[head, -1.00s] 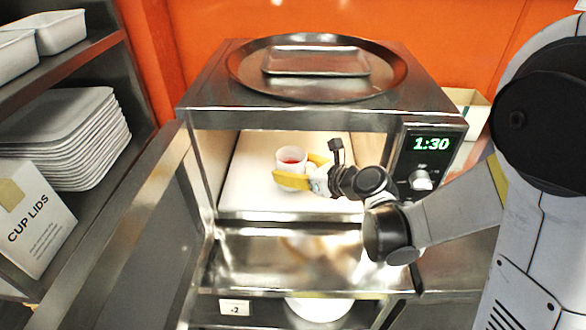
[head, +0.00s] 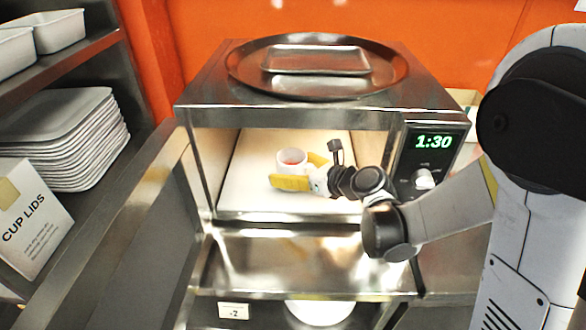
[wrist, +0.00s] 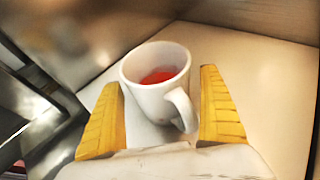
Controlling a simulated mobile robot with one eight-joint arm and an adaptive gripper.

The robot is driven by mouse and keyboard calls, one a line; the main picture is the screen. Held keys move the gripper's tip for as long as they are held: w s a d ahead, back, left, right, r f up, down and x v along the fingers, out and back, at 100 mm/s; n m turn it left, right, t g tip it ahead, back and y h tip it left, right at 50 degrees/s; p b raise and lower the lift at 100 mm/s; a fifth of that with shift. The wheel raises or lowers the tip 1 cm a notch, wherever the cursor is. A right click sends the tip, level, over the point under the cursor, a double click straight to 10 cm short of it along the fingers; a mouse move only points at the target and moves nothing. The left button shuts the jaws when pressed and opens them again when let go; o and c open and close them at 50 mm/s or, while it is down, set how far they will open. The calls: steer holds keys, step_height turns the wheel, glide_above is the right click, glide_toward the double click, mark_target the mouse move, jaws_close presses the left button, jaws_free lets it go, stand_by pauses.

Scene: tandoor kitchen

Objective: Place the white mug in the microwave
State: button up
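The white mug (head: 291,157) stands upright on the pale floor inside the open microwave (head: 300,118), with red liquid in it. In the wrist view the mug (wrist: 146,97) has its handle towards my gripper. My gripper (head: 292,169) reaches into the microwave from the right. Its yellow fingers (wrist: 160,79) are spread on either side of the mug, with a gap at the right finger; whether the left finger touches the mug is hard to tell. In the head view, the near finger hides the lower part of the mug.
The microwave door (head: 130,235) stands open at the left. A round tray (head: 240,75) with a smaller rectangular tray (head: 315,62) lies on top. A control panel (head: 430,160) is at the right. Shelves at the left hold stacked trays (head: 70,140) and a cup lids box (head: 30,215).

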steer(key=shift+r, duration=0.1)
steer(key=shift+s+d+r+p, duration=0.15)
steer(key=shift+r+p, duration=0.1)
steer(key=shift+p, duration=0.05)
steer(key=p+v, duration=0.3)
steer(key=v, duration=0.8)
steer(key=shift+s, duration=0.2)
steer(key=shift+d, duration=0.15)
stand_by(0.3)
